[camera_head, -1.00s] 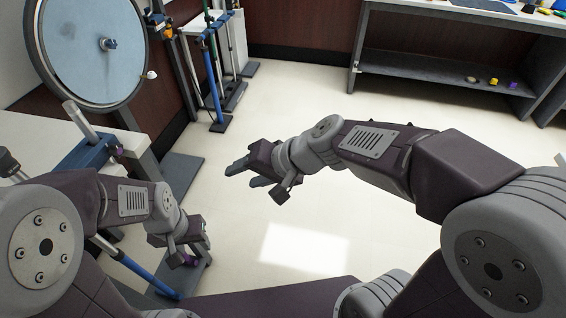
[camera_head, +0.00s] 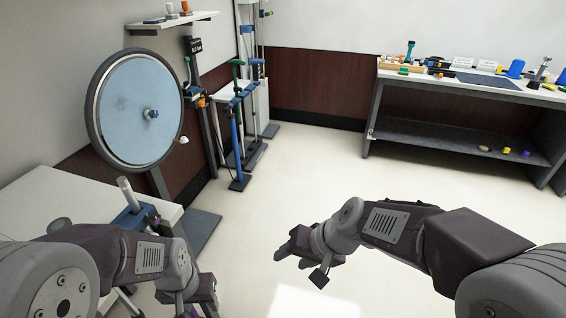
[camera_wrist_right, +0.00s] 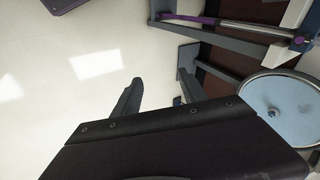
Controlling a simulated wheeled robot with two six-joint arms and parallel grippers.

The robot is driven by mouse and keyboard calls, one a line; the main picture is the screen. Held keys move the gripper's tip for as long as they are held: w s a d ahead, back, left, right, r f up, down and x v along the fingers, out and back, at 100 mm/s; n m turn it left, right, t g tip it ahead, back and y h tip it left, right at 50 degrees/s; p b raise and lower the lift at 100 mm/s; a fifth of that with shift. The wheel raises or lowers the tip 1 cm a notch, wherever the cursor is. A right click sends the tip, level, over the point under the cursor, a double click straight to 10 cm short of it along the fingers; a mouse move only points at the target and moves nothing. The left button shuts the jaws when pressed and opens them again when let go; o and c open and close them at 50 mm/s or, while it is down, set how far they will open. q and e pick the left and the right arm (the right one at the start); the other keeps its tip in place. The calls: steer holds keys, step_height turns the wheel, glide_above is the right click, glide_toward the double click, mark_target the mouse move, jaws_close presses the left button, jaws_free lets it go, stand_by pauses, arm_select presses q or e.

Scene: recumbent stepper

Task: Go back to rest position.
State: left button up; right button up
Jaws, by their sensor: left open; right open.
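My left gripper (camera_head: 200,306) is at the bottom left of the head view, beside the stepper's blue clamp and post (camera_head: 135,212). Its fingertips are partly cut off by the frame's lower edge. My right gripper (camera_head: 284,252) hangs over bare floor near the middle of the head view, its fingers pointing left. In the right wrist view its two dark fingers (camera_wrist_right: 158,98) stand apart with nothing between them. Both grippers are open, and I see nothing held in either.
A large blue disc wheel (camera_head: 137,110) stands at left behind a white table (camera_head: 60,195). Blue and green upright stands (camera_head: 237,140) line the wall. A workbench (camera_head: 450,85) with tools and a lower shelf is at the back right. The middle floor (camera_head: 310,165) is clear.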

steer(key=s+d+f+n+g+h, duration=0.15)
steer(key=s+d+f+h, duration=0.35)
steer(key=d+f, duration=0.55)
step_height(320, 180, up, 20)
steer(key=s+d+p, duration=0.1)
steer(key=d+p, duration=0.1)
steer(key=p, duration=1.6)
steer(key=shift+d+f+g, duration=0.15)
steer(key=shift+d+g, duration=0.15)
steer(key=shift+g, duration=0.15)
